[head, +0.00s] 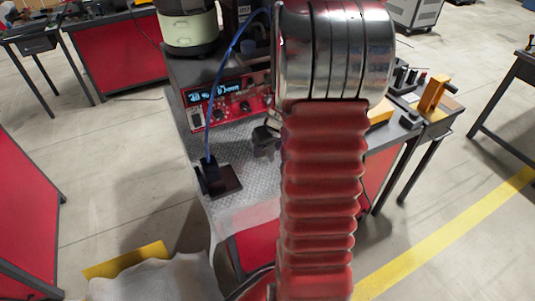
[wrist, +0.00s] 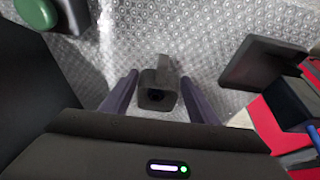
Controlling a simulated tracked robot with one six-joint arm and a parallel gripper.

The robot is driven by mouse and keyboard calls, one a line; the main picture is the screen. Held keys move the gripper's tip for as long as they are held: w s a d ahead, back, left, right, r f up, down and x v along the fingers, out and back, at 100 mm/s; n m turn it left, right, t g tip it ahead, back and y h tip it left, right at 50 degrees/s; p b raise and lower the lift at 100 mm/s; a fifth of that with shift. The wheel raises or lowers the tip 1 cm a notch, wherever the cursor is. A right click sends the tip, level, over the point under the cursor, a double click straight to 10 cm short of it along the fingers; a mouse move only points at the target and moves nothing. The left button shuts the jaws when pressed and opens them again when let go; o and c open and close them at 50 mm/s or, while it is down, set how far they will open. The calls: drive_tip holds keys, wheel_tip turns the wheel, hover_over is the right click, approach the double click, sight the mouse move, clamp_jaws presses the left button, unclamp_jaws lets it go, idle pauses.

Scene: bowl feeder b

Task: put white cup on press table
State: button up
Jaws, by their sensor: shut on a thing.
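No white cup can be made out in either view. In the wrist view my gripper (wrist: 155,98) has its two purple-grey fingers on either side of a small dark grey block (wrist: 158,77) with a round hole facing the camera. The fingers are shut on this block, just over a patterned metal tabletop (wrist: 215,45). In the head view a dark piece (head: 265,140) shows beside my arm over the same tabletop; my arm hides most of the gripper area. A table with an upright orange device (head: 434,94) stands at the right; I cannot tell if it is the press table.
A black block with a blue cable (head: 211,172) stands on a dark plate (head: 229,181) on the tabletop. Behind are a red control box (head: 228,102) and a pale green round vessel (head: 190,32). A green round thing (wrist: 35,12) shows in the wrist view. Floor is open at left.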

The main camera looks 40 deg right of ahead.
drive_tip(key=shift+f, duration=1.25)
drive_tip(key=shift+f, duration=0.1)
drive_tip(key=o, duration=1.3)
drive_tip(key=shift+v, duration=6.1)
drive_tip(key=shift+a, duration=0.1)
drive_tip(key=a+r+n, duration=0.1)
drive_tip(key=a+r, duration=0.4)
drive_tip(key=a, duration=0.5)
drive_tip(key=s+a+r, duration=0.2)
drive_tip(key=s+a, duration=0.1)
drive_tip(key=a, duration=0.4)
drive_tip(key=s+a+r+n+t, duration=0.1)
drive_tip(key=s+a+r, duration=0.1)
drive_tip(key=s+a, duration=0.2)
drive_tip(key=s+a+r+n+y, duration=0.1)
drive_tip(key=s+a+r, duration=0.2)
drive_tip(key=a, duration=0.6)
drive_tip(key=shift+s+a+r, duration=0.1)
drive_tip(key=shift+s+a, duration=0.2)
drive_tip(key=shift+s, duration=0.25)
